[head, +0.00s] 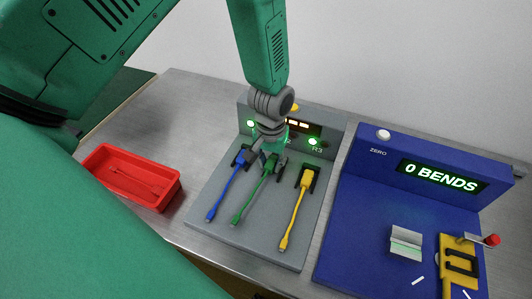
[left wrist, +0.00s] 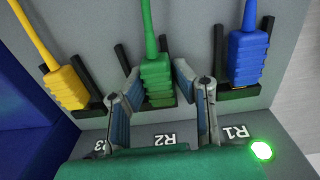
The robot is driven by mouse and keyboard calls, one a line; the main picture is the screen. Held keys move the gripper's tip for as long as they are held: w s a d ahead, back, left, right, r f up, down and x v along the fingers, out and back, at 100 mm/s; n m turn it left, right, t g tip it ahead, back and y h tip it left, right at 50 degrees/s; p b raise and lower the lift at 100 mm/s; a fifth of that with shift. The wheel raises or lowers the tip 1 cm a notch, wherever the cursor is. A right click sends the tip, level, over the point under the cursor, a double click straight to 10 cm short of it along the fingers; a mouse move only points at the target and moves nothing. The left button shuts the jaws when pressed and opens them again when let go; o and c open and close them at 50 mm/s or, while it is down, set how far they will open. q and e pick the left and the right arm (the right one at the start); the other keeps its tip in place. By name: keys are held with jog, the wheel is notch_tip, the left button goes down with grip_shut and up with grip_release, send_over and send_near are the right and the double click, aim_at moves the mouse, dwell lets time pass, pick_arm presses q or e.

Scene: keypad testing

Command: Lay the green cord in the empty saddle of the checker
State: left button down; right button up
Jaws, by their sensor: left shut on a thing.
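The green cord (head: 254,188) lies on the grey stand (head: 308,233), its plug in the middle holder marked R2. My left gripper (head: 268,158) is down at that holder, shut on the green plug. In the left wrist view, the fingers (left wrist: 159,86) stand on both sides of the green plug (left wrist: 157,82), which still sits between the black holder posts. The blue checker (head: 363,215) stands at the right with a display reading "0 BENDS". Its pale grey saddle (head: 406,243) holds no cord. My right gripper is out of view.
A blue cord (head: 226,190) and a yellow cord (head: 296,210) flank the green one closely. A red tray (head: 130,177) is at the left. The checker carries a yellow part (head: 457,262) and a red-knobbed crank (head: 492,240). The table's back left (head: 190,108) is clear.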

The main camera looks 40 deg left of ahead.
aim_at(272, 162)
pick_arm(q)
jog(key=shift+s+d+f, duration=0.15)
jog(key=shift+d, duration=0.4)
jog(key=shift+s+d+f, duration=0.1)
jog(key=shift+d, duration=0.45)
jog(key=shift+a, duration=0.25)
jog(key=c, duration=1.3)
grip_release()
jog(key=shift+a+f, duration=0.25)
jog(key=shift+a, duration=0.15)
jog(key=shift+w+d, duration=0.15)
jog(key=shift+d, duration=0.1)
jog(key=shift+d+r, duration=0.25)
jog(key=shift+d, duration=0.15)
jog(key=shift+a, duration=0.6)
jog(key=shift+w+d+r, duration=0.1)
jog(key=shift+r, duration=0.05)
jog(key=r, duration=1.1)
jog(key=shift+a+r, duration=0.25)
jog(key=shift+a, duration=0.1)
